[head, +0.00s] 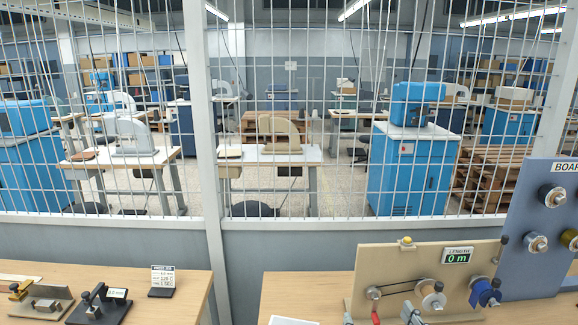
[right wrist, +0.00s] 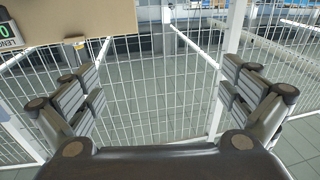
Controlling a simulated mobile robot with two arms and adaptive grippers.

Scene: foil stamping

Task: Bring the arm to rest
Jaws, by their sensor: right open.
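My right gripper (right wrist: 160,95) is in the right wrist view, its two fingers spread wide apart with nothing between them. White wire fence and grey floor lie beyond the fingers. Part of a beige board with a display reading 0 shows at the upper left of that view. Neither gripper is in the head view, and my left gripper is in neither view.
The head view shows a left table (head: 190,281) with small presses and a sign (head: 162,280). A right table (head: 290,290) bears a beige winding board (head: 395,262) with a length display (head: 457,256) reading 0 m. A wire fence (head: 208,120) stands behind, with machines beyond.

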